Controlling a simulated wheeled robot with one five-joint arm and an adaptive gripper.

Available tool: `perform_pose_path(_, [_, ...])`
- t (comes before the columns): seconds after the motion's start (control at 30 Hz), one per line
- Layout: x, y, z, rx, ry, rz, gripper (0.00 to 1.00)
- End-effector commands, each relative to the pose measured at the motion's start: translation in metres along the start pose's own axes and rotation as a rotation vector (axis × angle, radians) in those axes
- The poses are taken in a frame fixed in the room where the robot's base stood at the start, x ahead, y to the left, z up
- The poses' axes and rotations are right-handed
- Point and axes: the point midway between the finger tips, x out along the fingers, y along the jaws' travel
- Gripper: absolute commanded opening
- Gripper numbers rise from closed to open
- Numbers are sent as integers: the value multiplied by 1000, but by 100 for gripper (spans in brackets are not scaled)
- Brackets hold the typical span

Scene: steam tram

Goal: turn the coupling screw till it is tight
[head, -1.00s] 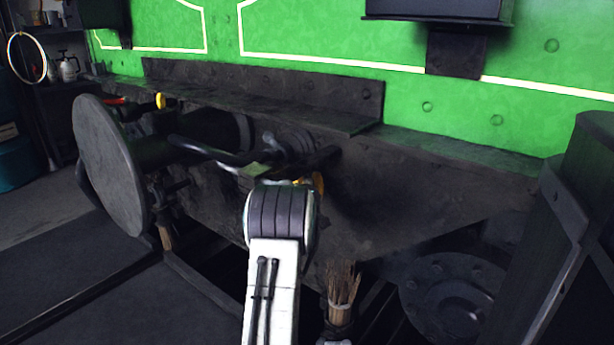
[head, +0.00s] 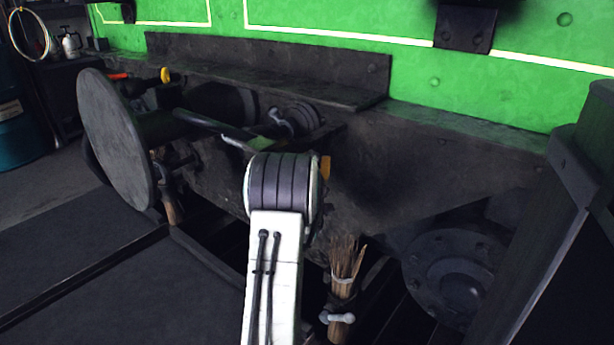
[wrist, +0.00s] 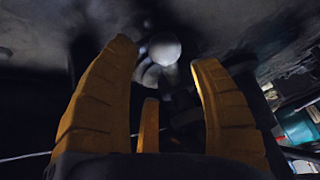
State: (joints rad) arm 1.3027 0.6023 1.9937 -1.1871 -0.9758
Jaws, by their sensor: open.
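In the wrist view my gripper (wrist: 155,95) is open, its orange fingers spread and empty. A pale round knob (wrist: 165,48) shows beyond and between the fingertips, with a grey rounded part just below it. It may be the ball end of the coupling screw's handle; I cannot tell whether a finger touches it. In the head view my grey arm joint hides most of the gripper, with only a bit of orange at its right. A dark bar (head: 205,122) and a grey curved metal part (head: 282,121) lie behind the arm; the screw itself is not clearly visible.
A round buffer plate (head: 115,138) stands at left of my arm. The dark buffer beam (head: 430,155) runs behind it, below the green body panel (head: 520,90). A bundle of twigs (head: 345,262) stands close at right. Dark floor (head: 110,295) is open at front left.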

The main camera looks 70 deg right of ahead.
Motion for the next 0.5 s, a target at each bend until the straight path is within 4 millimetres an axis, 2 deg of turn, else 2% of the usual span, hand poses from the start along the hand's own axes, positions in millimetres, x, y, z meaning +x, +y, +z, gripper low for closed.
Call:
perform_pose_path(0.2, [-33, 0, 0, 0, -1, -2, 57])
perform_pose_path(0.5, [-66, 1, -1, 1, 1, 1, 57])
